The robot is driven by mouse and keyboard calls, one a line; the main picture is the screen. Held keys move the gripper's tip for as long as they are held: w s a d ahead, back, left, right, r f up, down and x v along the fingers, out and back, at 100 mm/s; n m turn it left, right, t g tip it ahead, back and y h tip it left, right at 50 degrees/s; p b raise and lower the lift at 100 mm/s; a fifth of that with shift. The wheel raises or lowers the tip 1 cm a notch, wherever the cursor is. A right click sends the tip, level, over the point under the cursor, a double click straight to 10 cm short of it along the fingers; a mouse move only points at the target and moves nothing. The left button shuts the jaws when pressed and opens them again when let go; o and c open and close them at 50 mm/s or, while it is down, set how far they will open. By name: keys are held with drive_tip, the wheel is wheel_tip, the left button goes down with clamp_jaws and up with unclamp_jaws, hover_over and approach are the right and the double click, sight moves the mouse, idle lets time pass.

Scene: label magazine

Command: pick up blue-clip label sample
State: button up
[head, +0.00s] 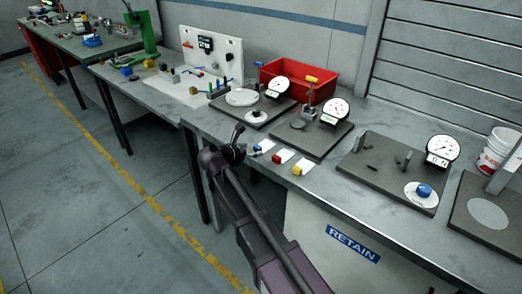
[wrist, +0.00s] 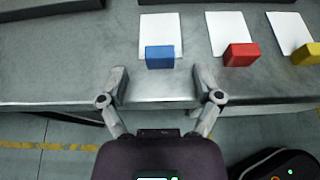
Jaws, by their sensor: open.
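The blue-clip label sample is a white card with a blue clip block (wrist: 160,57) at its near edge. It lies flat on the grey bench, ahead of my gripper (wrist: 160,85) and between the lines of its two fingers in the wrist view. My gripper is open and empty, near the bench's front edge, with a gap before the blue clip. In the head view the blue clip (head: 257,148) sits just right of my gripper (head: 238,140), whose fingers are small and partly dark there.
Similar cards with a red clip (wrist: 241,54) and a yellow clip (wrist: 307,54) lie to the right. Dark gauge plates (head: 320,138) stand behind the cards. A red bin (head: 300,85) is at the back. The bench's front strip (wrist: 45,90) is bare.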

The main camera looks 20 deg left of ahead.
sight(264, 144)
drive_tip(key=shift+b+x, duration=0.3)
drive_tip(key=shift+x, duration=0.95)
drive_tip(key=c, duration=0.9)
